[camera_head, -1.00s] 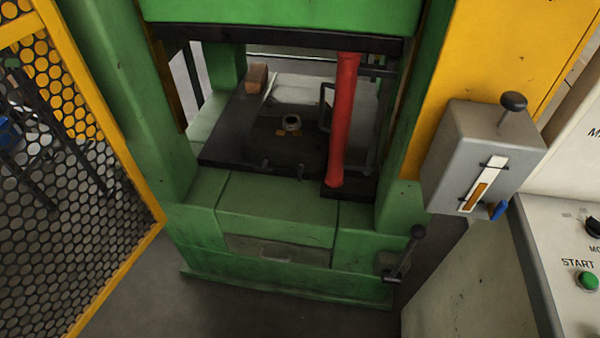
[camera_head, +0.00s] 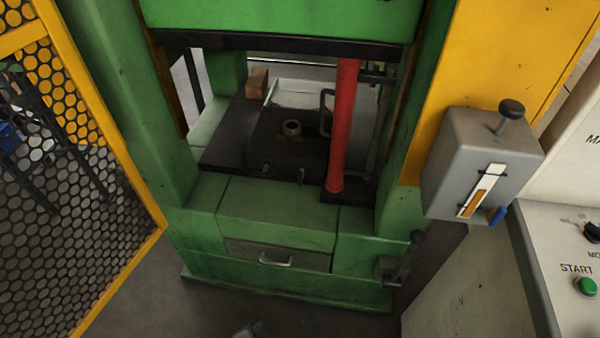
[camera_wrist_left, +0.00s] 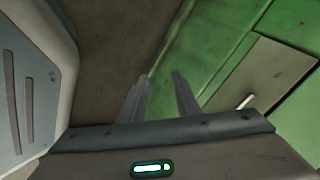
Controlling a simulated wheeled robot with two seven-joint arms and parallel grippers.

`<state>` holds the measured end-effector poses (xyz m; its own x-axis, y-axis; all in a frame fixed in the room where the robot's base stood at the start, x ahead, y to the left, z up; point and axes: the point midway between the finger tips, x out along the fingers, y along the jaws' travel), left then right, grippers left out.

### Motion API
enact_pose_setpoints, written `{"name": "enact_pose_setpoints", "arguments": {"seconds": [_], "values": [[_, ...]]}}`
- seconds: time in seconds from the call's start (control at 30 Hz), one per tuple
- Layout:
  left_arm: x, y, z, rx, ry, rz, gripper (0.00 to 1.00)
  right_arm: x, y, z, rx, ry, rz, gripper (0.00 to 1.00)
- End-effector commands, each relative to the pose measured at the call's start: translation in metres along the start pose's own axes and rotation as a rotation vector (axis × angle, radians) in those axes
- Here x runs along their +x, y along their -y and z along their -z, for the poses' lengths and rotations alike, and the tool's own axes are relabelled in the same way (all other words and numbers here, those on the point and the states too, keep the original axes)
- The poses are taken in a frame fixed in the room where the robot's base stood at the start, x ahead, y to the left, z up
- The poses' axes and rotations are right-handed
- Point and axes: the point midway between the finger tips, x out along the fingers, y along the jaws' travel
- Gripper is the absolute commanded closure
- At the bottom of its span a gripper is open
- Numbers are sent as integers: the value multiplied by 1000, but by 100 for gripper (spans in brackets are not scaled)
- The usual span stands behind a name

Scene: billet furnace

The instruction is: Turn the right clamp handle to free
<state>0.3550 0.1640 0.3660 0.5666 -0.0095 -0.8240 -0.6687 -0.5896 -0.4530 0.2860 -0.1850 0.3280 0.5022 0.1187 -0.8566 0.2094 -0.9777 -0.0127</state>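I cannot tell for sure which of these is the right clamp handle. In the left wrist view my left gripper (camera_wrist_left: 160,77) has its two fingers apart with nothing between them, near the green press front. A grey tip at the head view's bottom edge (camera_head: 248,330) looks like part of it. My right gripper is not in view.
A red column (camera_head: 342,125) stands on the plate's right. A grey box (camera_head: 475,165) with a knobbed lever is at the right, above a control desk (camera_head: 545,255). A yellow mesh guard (camera_head: 150,240) is at the left. A drawer (camera_head: 275,258) is in the press front.

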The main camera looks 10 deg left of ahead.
Motion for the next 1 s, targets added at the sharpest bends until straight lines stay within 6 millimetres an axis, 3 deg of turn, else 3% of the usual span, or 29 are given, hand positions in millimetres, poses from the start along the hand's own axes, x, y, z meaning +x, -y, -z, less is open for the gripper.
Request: {"name": "enact_pose_setpoints", "arguments": {"seconds": [0.17,0.37,0.6,0.8,1.0], "values": [[-7,51,58,480,13,155,71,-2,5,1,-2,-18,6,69],[-29,114,126,994,101,372,71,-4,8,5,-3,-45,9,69],[-81,187,217,1533,332,670,71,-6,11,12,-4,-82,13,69],[-130,226,276,1818,569,869,71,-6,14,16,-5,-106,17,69],[-152,239,298,1917,688,944,71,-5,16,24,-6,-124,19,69]]}}
